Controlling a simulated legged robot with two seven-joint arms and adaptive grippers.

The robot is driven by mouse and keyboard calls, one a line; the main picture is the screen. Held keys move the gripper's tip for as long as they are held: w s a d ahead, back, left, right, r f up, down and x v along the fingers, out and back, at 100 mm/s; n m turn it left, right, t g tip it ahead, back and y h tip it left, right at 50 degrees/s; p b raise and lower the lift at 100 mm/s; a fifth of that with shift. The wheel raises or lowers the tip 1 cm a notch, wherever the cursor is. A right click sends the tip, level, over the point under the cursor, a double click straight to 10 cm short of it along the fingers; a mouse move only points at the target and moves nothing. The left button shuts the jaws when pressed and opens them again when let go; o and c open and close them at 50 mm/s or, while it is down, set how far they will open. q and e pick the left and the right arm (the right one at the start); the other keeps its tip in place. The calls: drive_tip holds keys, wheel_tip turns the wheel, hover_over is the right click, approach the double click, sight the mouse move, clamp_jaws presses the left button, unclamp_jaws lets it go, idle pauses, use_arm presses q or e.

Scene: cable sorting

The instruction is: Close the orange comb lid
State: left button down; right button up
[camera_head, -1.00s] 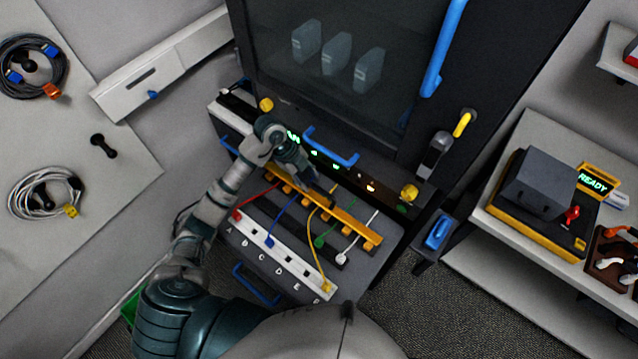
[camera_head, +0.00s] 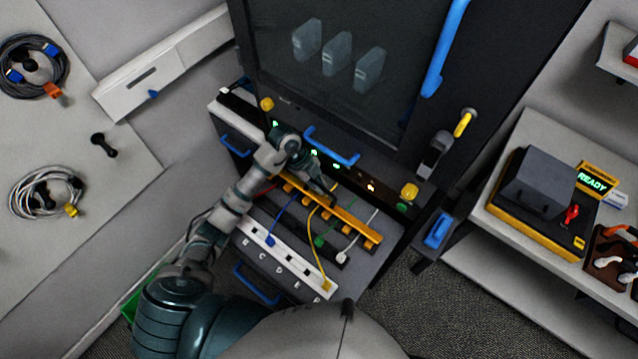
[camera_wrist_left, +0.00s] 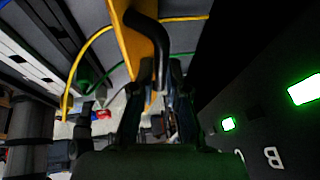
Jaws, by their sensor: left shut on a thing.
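The orange comb lid (camera_head: 353,229) is a long bar lying diagonally across the dark panel below the cabinet door, over the colored cables. It also shows close up in the left wrist view (camera_wrist_left: 133,45), with a black curved handle (camera_wrist_left: 150,27) against it. My left gripper (camera_head: 327,197) is at the middle of the bar, shut on the black handle between its fingers. The fingers hide part of the handle, and my forearm covers the upper left of the panel. I cannot tell how far the lid is tilted. My right gripper is not in view.
Blue (camera_head: 284,219), yellow (camera_head: 315,232), green (camera_head: 321,240) and white (camera_head: 345,256) cables run near the lid. A white lettered socket strip (camera_head: 285,262) lies in front. A blue handle (camera_head: 331,146) and a yellow knob (camera_head: 409,191) stand close behind.

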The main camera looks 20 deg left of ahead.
sight(317, 201)
use_arm(q)
drive_tip(key=shift+s, duration=0.1)
